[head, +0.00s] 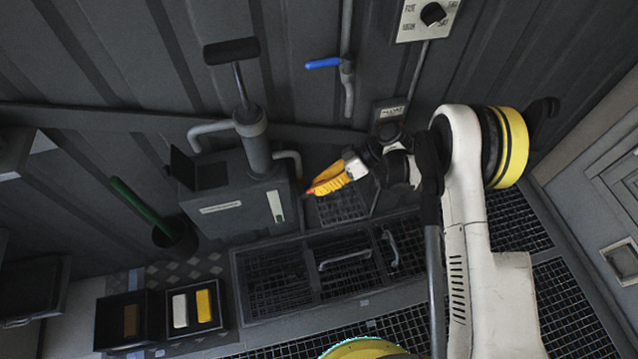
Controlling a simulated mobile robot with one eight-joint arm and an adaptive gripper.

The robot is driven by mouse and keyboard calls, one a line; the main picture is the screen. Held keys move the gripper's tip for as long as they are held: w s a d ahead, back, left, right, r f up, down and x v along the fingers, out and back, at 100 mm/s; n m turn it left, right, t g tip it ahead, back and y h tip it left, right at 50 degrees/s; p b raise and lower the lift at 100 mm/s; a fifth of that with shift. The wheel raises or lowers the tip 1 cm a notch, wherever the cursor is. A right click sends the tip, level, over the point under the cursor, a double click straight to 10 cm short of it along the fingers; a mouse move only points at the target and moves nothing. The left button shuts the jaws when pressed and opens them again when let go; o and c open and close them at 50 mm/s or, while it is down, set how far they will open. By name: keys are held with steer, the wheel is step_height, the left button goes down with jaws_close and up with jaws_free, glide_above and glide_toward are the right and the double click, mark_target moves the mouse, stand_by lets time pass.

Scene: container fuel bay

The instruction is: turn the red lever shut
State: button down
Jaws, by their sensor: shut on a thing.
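My gripper (324,185) has yellow-orange fingers and reaches left from the arm to the right side of the grey pump tank (242,200). A small bit of red, the red lever (311,191), shows at the fingertips. The gripper is shut on it. Most of the lever is hidden by the fingers, so I cannot tell which way it points. The tank carries an upright pump cylinder with a black T-handle (232,51) above it.
A blue-handled tap (323,63) is on the wall pipe above. A knob panel (430,16) is at top right. Grated floor trays (318,266) lie below. A green-handled tool (140,207) stands in a dark pot at left. An open box (178,337) holds coloured blocks.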

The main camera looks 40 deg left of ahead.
steer(key=c, duration=1.4)
jaws_free()
steer(key=v, duration=1.2)
